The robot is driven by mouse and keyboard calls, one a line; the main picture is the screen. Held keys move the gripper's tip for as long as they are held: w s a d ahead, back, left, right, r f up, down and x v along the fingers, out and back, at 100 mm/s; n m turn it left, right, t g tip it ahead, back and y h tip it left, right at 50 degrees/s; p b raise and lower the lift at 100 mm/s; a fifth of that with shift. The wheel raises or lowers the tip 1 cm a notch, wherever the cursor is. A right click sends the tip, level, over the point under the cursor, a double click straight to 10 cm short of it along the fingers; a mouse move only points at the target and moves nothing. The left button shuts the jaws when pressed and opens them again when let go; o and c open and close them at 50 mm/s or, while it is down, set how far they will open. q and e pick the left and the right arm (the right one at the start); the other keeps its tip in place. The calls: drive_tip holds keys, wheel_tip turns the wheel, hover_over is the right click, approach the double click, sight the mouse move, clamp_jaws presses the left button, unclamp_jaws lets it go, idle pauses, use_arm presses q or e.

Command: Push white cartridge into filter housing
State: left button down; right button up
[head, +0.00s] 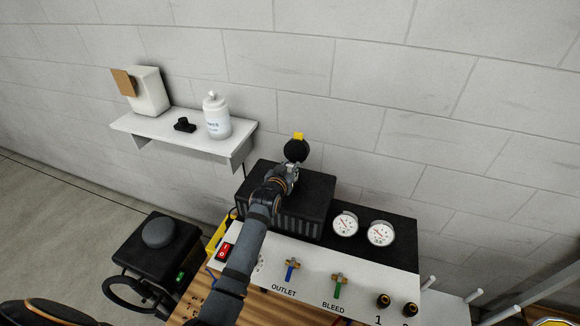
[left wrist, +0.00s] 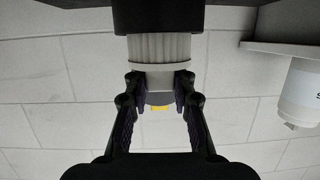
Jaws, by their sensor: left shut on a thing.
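The white cartridge (left wrist: 160,48) shows in the left wrist view as a pleated body with a wide pale end cap. Its far end runs into the black filter housing (left wrist: 160,18), with a length of pleats still exposed. My left gripper (left wrist: 160,88) is shut on the grip at the cartridge's end. In the head view my left gripper (head: 290,170) is over the back of the black box and hides most of the cartridge. A dark round disc with a yellow tab (head: 298,136) stands just behind it. My right gripper is not in view.
A wall shelf (head: 165,128) at left holds a white bottle (head: 216,117) and a dispenser. A black stool-like unit (head: 157,248) stands at lower left.

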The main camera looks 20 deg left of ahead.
use_arm(q)
drive_tip(key=shift+f+b, duration=0.6)
drive_tip(key=shift+f, duration=0.5)
drive_tip(key=c, duration=1)
unclamp_jaws()
drive_tip(key=shift+c, duration=0.2)
drive_tip(key=shift+s, duration=0.1)
drive_tip(key=v, duration=1.2)
